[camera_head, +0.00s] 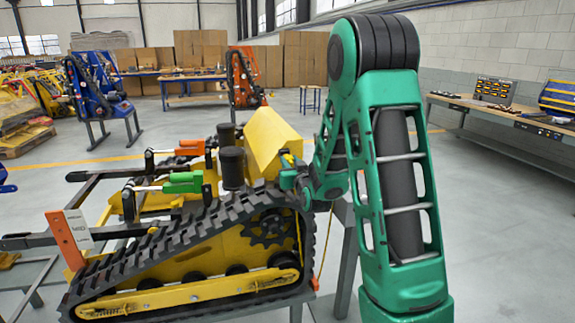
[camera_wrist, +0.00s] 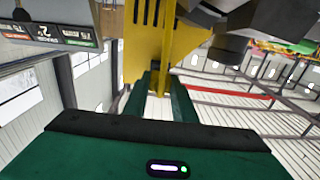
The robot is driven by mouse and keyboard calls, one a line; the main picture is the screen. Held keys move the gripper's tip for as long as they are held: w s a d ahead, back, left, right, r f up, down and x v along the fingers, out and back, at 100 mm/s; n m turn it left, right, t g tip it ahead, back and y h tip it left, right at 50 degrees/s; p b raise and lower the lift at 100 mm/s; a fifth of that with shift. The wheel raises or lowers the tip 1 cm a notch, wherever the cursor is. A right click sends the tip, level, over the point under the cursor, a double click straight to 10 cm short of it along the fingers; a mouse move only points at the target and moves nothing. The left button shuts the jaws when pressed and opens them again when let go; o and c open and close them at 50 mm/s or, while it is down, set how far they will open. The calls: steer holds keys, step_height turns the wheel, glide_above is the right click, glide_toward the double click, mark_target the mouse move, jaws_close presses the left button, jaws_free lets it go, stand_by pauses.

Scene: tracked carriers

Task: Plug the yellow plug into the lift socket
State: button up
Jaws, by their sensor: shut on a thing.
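The tracked carrier (camera_head: 190,262) has a yellow body and black rubber tracks. My gripper (camera_head: 288,176) is at its upper right end, beside the slanted yellow cover (camera_head: 274,142). In the wrist view my gripper's green fingers (camera_wrist: 159,98) are close together on a narrow yellow piece, the yellow plug (camera_wrist: 157,84). A wider yellow bracket (camera_wrist: 160,45) lies right behind it, so the plug's outline is hard to separate. A thin yellow cable (camera_head: 325,240) hangs below my gripper. I cannot make out the lift socket, or whether the plug touches it.
Two black cylinders (camera_head: 232,167) stand on the carrier left of the cover. A green-bodied lever (camera_head: 184,183) and an orange one (camera_head: 190,147) are further left. A workbench (camera_head: 510,128) lines the right wall. Open floor lies between it and my arm.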

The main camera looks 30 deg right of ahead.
mark_target(291, 164)
steer(key=shift+x, duration=1.25)
stand_by(1.6)
steer(key=o, duration=1.2)
steer(key=shift+c, duration=0.2)
steer(key=v, duration=0.9)
steer(key=shift+s+a+f, duration=0.1)
steer(key=shift+s, duration=0.1)
steer(key=shift+s+a, duration=0.25)
steer(key=shift+s, duration=0.25)
